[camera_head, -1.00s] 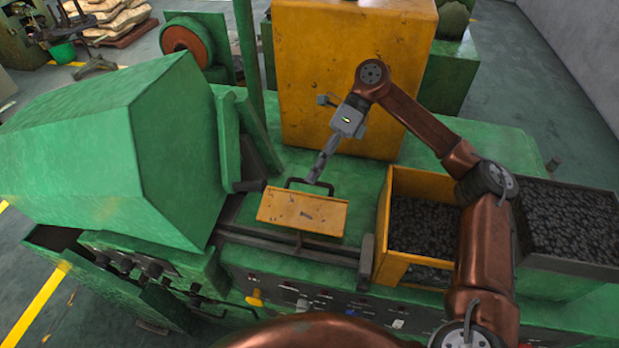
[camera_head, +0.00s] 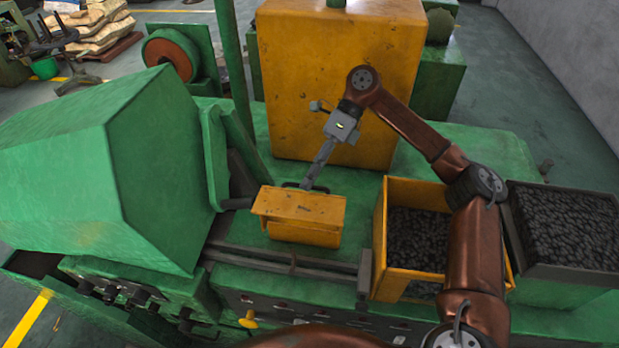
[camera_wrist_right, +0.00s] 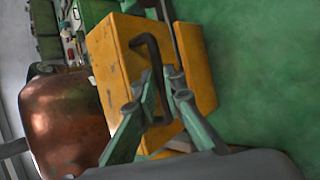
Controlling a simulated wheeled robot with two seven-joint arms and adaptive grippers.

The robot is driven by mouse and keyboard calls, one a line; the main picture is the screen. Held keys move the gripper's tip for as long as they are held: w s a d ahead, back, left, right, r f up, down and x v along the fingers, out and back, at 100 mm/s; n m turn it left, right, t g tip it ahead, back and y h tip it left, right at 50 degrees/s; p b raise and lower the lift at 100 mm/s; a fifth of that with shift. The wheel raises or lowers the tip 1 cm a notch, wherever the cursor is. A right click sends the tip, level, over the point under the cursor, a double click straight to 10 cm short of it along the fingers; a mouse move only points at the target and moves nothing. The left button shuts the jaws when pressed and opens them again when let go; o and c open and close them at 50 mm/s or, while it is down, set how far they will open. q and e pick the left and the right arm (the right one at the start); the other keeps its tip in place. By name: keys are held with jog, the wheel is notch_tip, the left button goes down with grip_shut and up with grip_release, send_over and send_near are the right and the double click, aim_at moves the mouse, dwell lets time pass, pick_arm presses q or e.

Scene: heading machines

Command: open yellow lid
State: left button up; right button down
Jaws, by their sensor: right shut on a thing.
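The yellow lid (camera_head: 298,206) is on a small yellow box (camera_head: 303,235) on top of the green machine. A dark bent handle (camera_head: 291,185) sits at its far edge. My right gripper (camera_head: 309,186) reaches down from behind and is shut on this handle. In the right wrist view the two fingers (camera_wrist_right: 165,88) close around the black handle (camera_wrist_right: 155,70) in front of a yellow face (camera_wrist_right: 125,60). A narrow gap separates that face from another yellow part (camera_wrist_right: 195,65). My left gripper is not in view.
A tall yellow cabinet (camera_head: 335,60) stands behind the gripper. A yellow bin (camera_head: 380,240) of dark pieces is right of the lid, with a grey tray (camera_head: 575,225) beyond it. A large green hood (camera_head: 110,170) is at left.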

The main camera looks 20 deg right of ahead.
jog(key=c, duration=2.3)
grip_release()
jog(key=shift+s+f, duration=0.2)
jog(key=shift+f, duration=0.4)
jog(key=shift+o, duration=1.4)
jog(key=shift+w+r, duration=0.1)
jog(key=shift+r, duration=0.15)
jog(key=v, duration=1.2)
jog(key=shift+w+r, duration=0.1)
